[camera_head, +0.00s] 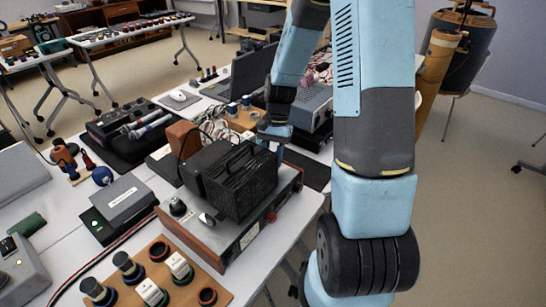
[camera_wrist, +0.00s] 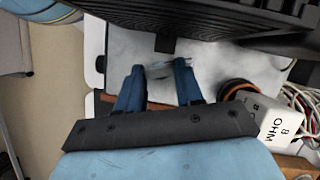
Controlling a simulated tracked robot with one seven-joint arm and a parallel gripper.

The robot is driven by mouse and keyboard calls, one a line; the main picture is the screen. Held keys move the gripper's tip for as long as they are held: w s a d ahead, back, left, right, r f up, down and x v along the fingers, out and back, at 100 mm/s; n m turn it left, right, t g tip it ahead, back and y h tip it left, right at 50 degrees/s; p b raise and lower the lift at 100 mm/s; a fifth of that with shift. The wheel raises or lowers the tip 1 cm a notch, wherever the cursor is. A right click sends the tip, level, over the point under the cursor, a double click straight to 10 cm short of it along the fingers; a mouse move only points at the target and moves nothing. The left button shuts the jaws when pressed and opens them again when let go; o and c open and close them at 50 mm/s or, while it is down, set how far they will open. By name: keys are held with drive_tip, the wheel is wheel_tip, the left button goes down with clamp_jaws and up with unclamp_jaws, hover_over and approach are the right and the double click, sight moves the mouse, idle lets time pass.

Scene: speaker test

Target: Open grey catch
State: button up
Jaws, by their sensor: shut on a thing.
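My gripper (camera_wrist: 160,74) is at the back edge of a wood-sided metal base unit (camera_head: 212,250), behind the black ribbed box on it. In the wrist view its two blue fingers stand apart, with a small grey catch (camera_wrist: 160,71) between the tips. The fingers are shut on this catch; its exact shape is hard to make out against the pale metal top. The black box (camera_head: 240,180) stands on the base unit, and its ribbed side fills the top of the wrist view (camera_wrist: 200,15). In the head view the box and my arm hide the catch.
A white block marked "8 OHM" (camera_wrist: 273,124) and an orange-black round part (camera_wrist: 237,88) are close to the right finger. A laptop (camera_head: 254,72) and a grey instrument (camera_head: 312,105) stand behind. A wooden board with knobs (camera_head: 160,275) lies in front.

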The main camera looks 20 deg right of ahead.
drive_tip(key=m+y, duration=0.1)
drive_tip(key=m, duration=0.2)
drive_tip(key=shift+a+t, duration=0.1)
drive_tip(key=shift+t, duration=0.3)
drive_tip(key=o, duration=0.8)
drive_tip(key=shift+o, duration=1.2)
drive_tip(key=v, duration=1.3)
drive_tip(key=shift+r, duration=0.4)
